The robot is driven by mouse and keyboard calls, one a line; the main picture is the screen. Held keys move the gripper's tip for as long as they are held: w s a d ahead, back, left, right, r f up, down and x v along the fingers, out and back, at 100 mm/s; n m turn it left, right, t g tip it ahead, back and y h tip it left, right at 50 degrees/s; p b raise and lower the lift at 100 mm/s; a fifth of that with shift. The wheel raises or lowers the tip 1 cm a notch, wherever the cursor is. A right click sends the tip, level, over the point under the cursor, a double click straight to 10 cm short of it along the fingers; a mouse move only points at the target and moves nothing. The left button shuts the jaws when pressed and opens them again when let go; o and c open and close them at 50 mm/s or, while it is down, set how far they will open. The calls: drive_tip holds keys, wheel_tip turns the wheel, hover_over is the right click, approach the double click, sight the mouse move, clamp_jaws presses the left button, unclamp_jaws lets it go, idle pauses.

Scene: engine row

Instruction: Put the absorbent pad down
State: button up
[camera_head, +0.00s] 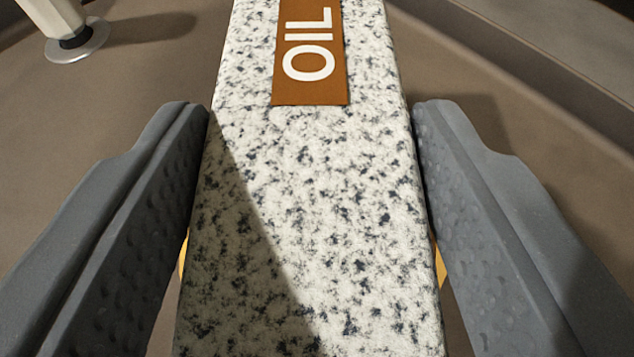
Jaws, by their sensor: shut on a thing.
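The absorbent pad (330,190) is a long white block speckled with dark blue-grey, with a brown label (310,88) reading OIL near its far part. It runs from the bottom of the view up past the top edge. My gripper (312,115) is shut on the pad, one grey finger against each long side. A shadow falls across the pad's lower left. Both the pad's far end and near end are out of view, and I cannot tell from this view whether its underside touches anything.
A brown floor (140,75) lies around and below the pad. A pale post with a round metal foot (76,42) stands at the upper left. A raised ledge or wall base (545,70) runs along the upper right. Bits of yellow show beside the pad, mostly hidden.

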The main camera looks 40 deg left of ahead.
sight(309, 241)
drive_tip(key=shift+f, duration=0.8)
drive_tip(key=shift+f, duration=0.45)
drive_tip(key=shift+f, duration=0.2)
drive_tip(key=o, duration=1)
drive_tip(key=shift+s+d+f, duration=0.1)
drive_tip(key=shift+c, duration=0.2)
drive_tip(key=shift+r, duration=0.25)
drive_tip(key=v, duration=1)
drive_tip(key=shift+r+p, duration=0.4)
drive_tip(key=shift+r, duration=0.05)
drive_tip(key=shift+v, duration=0.9)
